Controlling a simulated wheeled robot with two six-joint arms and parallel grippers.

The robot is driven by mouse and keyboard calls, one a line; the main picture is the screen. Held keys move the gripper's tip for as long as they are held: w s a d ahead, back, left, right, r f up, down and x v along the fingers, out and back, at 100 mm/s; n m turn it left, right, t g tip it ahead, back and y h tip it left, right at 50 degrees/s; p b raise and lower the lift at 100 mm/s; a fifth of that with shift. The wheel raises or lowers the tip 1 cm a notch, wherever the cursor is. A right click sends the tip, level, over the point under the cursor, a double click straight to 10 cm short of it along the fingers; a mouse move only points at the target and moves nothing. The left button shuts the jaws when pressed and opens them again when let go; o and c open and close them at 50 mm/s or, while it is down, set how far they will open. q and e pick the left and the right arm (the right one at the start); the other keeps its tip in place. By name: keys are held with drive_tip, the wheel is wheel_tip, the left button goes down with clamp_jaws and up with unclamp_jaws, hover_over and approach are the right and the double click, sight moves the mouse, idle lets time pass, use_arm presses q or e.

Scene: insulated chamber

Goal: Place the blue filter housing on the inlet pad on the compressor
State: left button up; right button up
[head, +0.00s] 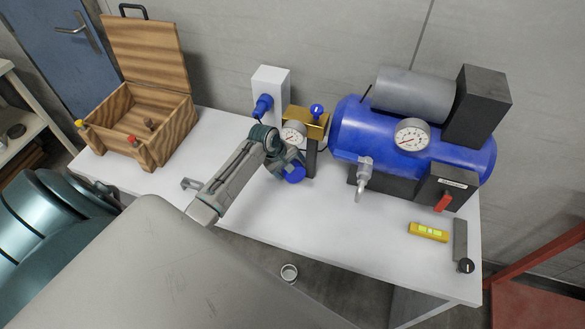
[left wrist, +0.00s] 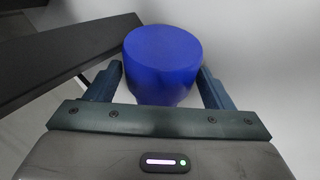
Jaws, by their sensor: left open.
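The blue filter housing (head: 294,174) is a short blue cylinder on the white table, partly hidden behind my left gripper (head: 288,158) in the head view. In the left wrist view, the housing (left wrist: 163,62) stands between the two fingers of my left gripper (left wrist: 159,72). The gripper is open, with a visible gap on the right; contact at the left finger cannot be told. The compressor (head: 340,129) is a blue tank with a gauge, a grey cylinder and black blocks, on the right. I cannot make out the inlet pad. My right gripper is not in view.
A brass block with a gauge (head: 294,135) and a white post with a blue fitting (head: 271,82) stand behind my left gripper. An open wooden box (head: 165,150) is at left. A yellow level (head: 428,232) lies front right. The table's front middle (head: 330,215) is clear.

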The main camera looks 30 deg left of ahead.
use_arm(q)
drive_tip(key=c, duration=0.9)
drive_tip(key=shift+r, duration=0.1)
